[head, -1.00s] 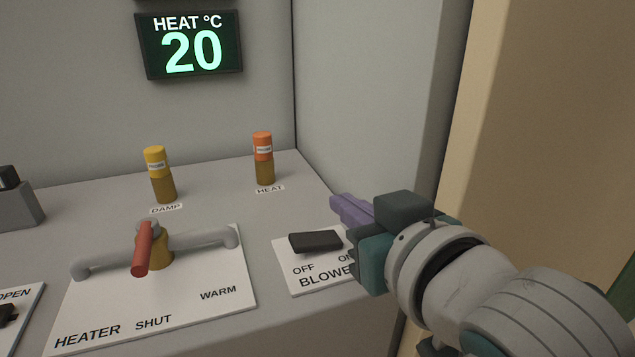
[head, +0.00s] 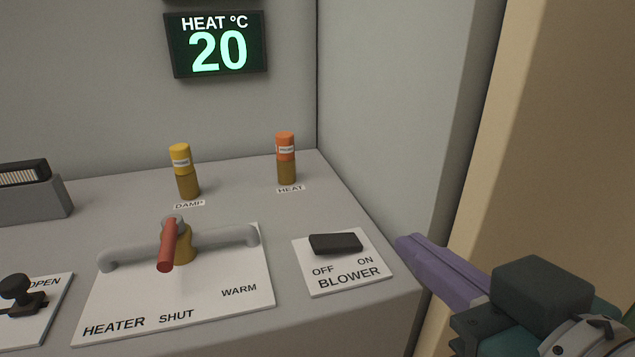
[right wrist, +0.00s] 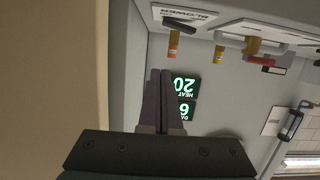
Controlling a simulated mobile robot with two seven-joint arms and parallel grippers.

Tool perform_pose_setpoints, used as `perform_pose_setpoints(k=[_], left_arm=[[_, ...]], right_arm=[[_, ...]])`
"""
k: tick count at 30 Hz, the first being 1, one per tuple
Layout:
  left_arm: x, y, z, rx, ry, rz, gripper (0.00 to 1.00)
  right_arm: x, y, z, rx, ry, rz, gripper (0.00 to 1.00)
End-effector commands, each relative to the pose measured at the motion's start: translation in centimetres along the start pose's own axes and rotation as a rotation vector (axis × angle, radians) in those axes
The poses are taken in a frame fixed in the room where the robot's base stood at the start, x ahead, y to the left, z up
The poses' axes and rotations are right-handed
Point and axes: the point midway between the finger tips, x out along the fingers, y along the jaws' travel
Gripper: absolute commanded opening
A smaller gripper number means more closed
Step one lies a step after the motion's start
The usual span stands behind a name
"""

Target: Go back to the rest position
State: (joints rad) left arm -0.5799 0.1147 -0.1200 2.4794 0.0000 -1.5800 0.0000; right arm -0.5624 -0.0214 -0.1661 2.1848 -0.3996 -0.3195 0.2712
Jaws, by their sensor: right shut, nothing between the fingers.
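My right gripper (head: 425,262) is at the right of the head view, its purple fingers shut and empty. It is apart from the blower switch (head: 335,243), to the right of it and nearer the camera. In the right wrist view the two fingers (right wrist: 159,75) lie together with nothing between them, pointing toward the back wall with its displays. My left gripper is not in view.
The heater valve has a red handle (head: 167,246). Yellow (head: 181,160) and orange (head: 286,147) capped pegs stand behind it, by the DAMP and HEAT labels. A black knob (head: 15,288) is at the left. The HEAT display (head: 217,45) reads 20. A tan panel (head: 560,140) stands at the right.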

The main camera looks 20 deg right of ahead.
Motion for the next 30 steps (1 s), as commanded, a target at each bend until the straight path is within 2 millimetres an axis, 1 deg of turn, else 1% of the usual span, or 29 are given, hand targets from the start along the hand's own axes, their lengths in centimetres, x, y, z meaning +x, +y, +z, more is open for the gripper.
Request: perform_pose_setpoints(k=[2, 4, 5, 8, 9, 11, 12, 14, 16, 20, 21, 26, 29, 30], left_arm=[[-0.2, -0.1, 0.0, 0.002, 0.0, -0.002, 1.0], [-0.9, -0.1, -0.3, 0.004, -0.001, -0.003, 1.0], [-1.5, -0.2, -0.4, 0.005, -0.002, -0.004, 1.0], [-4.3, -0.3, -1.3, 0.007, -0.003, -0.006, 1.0], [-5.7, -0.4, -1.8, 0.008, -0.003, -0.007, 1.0], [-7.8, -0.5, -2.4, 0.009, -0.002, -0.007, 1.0], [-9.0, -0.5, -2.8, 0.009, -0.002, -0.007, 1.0], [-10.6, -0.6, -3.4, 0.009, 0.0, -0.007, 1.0], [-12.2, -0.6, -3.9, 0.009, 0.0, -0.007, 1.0], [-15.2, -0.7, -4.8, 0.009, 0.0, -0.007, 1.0], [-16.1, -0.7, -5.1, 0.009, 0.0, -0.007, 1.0], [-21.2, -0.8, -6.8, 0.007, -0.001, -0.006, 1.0], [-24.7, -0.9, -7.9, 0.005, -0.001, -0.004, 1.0], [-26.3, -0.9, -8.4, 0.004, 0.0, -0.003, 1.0]], right_arm=[[0.0, 0.0, -0.1, 0.0, -0.004, 0.001, 0.0], [-0.3, 0.3, -0.5, 0.0, -0.034, 0.008, 0.0], [-0.5, 0.6, -0.7, 0.0, -0.058, 0.014, 0.0], [-1.9, 1.6, -1.5, -0.003, -0.199, 0.035, 0.0], [-2.8, 2.1, -1.8, -0.006, -0.277, 0.041, 0.0], [-4.5, 2.6, -2.0, -0.013, -0.405, 0.04, 0.0], [-5.8, 2.7, -2.1, -0.019, -0.49, 0.034, 0.0], [-7.8, 2.9, -2.1, -0.031, -0.61, 0.017, 0.0], [-10.2, 2.9, -2.4, -0.046, -0.739, -0.011, 0.0], [-15.1, 2.7, -3.5, -0.087, -0.96, -0.08, 0.0], [-16.8, 2.7, -4.1, -0.103, -1.025, -0.105, 0.0], [-17.7, 2.8, -9.3, -0.097, -1.011, -0.098, 0.0], [-18.6, 2.9, -12.9, -0.096, -1.01, -0.097, 0.0], [-19.0, 3.0, -14.5, -0.096, -1.01, -0.097, 0.0]])
